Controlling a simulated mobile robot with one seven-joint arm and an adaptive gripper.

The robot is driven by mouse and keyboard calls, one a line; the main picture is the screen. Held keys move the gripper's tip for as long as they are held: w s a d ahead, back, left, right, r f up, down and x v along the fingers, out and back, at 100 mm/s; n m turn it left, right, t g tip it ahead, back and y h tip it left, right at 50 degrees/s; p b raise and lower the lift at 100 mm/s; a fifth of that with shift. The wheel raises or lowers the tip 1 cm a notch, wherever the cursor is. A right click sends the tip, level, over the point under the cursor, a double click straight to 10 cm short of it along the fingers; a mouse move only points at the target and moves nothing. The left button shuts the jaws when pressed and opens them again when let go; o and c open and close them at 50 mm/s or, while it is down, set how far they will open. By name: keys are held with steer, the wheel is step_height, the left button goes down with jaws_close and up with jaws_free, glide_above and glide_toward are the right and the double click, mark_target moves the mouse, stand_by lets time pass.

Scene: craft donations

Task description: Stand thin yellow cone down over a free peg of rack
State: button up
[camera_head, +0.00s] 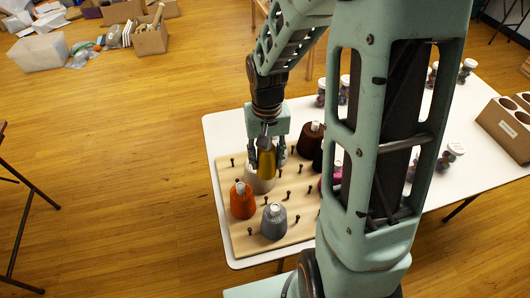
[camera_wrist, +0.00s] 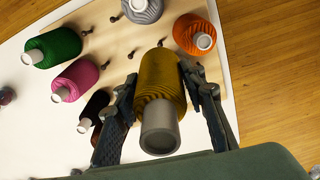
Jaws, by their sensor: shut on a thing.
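The yellow cone (camera_head: 267,165) is between the fingers of my gripper (camera_head: 267,154), over the pale wooden rack (camera_head: 237,238) with dark pegs. In the wrist view my gripper (camera_wrist: 157,78) is shut on the yellow cone (camera_wrist: 162,75), one finger on each side. Its narrow grey tube end faces the camera. A pale cone-like shape (camera_head: 261,184) shows just below the yellow cone in the head view; I cannot tell whether they touch. Bare pegs stand left of my gripper and in the rack's middle. The yellow cone's lower end is hidden in the wrist view.
On the rack stand an orange cone (camera_head: 242,202), a grey cone (camera_head: 273,223), a brown cone (camera_head: 310,136), a pink cone (camera_wrist: 80,75) and a green cone (camera_wrist: 60,45). My arm hides much of the table. Jars and a cardboard holder (camera_head: 506,122) stand to the right.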

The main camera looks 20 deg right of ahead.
step_height(320, 180, down, 12)
steer(key=b, duration=0.9)
steer(key=shift+f+b, duration=0.15)
steer(key=shift+b, duration=0.15)
steer(key=shift+f, duration=0.15)
steer(key=shift+f+b, duration=0.95)
steer(key=shift+f, duration=0.1)
step_height(320, 180, up, 15)
steer(key=p, duration=1.2)
steer(key=shift+r+p, duration=0.15)
steer(key=shift+p, duration=0.25)
step_height(320, 180, down, 13)
steer(key=b, duration=1)
